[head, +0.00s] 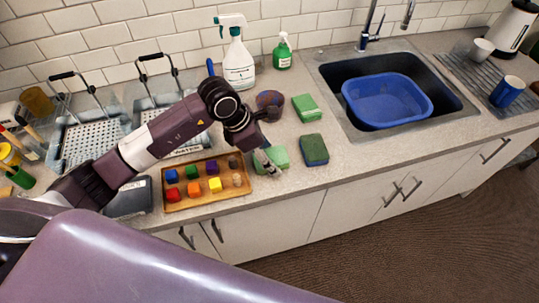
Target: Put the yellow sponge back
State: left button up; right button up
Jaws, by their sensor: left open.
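I see no sponge that is clearly yellow. A bright green sponge (307,108) lies on the counter left of the sink. My right gripper is not in view.
A wooden tray (176,206) with coloured blocks lies just left of the gripper. A dark cup (270,101), spray bottle (238,65) and green bottle (282,53) stand behind. The sink holds a blue basin (388,103).

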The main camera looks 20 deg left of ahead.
pick_arm(q)
jog(key=b+v, duration=0.2)
jog(key=v, duration=0.8)
jog(key=shift+a, duration=0.1)
jog(key=shift+s+a+r, duration=0.15)
jog(key=shift+a+r, duration=0.05)
jog(key=shift+r, duration=0.45)
